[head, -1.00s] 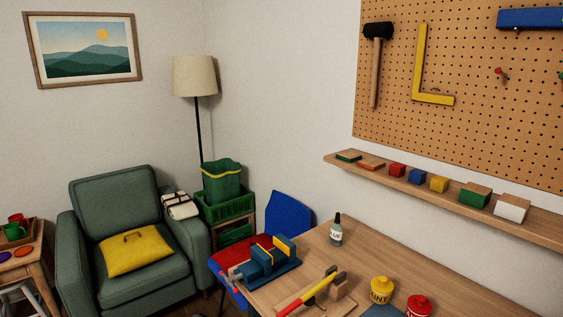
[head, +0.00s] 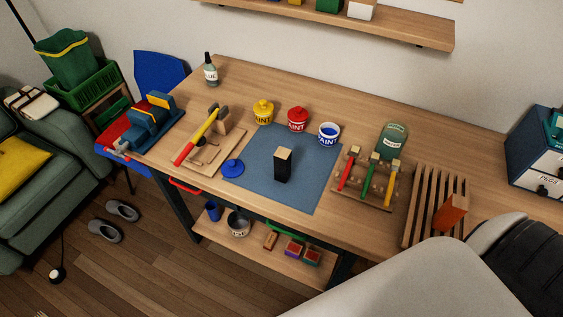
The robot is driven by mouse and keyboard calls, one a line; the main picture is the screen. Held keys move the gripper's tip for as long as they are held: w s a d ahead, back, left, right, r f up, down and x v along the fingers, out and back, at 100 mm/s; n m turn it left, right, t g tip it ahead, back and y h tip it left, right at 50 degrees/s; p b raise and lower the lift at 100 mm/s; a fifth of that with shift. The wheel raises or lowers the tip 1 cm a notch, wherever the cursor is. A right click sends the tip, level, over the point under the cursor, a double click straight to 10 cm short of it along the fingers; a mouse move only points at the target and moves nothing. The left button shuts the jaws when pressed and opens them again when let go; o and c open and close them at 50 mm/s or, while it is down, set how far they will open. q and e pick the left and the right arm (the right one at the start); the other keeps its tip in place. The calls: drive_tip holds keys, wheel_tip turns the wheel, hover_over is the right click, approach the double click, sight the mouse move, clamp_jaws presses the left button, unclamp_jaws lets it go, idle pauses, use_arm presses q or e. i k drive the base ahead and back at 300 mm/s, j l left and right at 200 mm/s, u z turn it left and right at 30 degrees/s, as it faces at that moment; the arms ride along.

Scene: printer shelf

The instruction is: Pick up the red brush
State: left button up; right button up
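The red brush (head: 347,172) lies in a wooden brush rack (head: 378,203) on the right half of the workbench. It is the leftmost of three brushes, beside a green brush (head: 370,176) and a yellow brush (head: 391,185). Its handle slants toward the front of the bench and its head is at the back end. Neither of my grippers is in view. Part of my own arm fills the lower right of the head view, apart from the rack in the picture.
A slatted wooden rack (head: 427,190) with an orange block (head: 451,211) stands right of the brushes. Paint cans, including a blue-topped one (head: 329,134), and a black block (head: 283,166) on a blue mat (head: 313,188) are to the left.

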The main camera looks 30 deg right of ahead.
sight(354, 149)
drive_tip(key=z, duration=1.4)
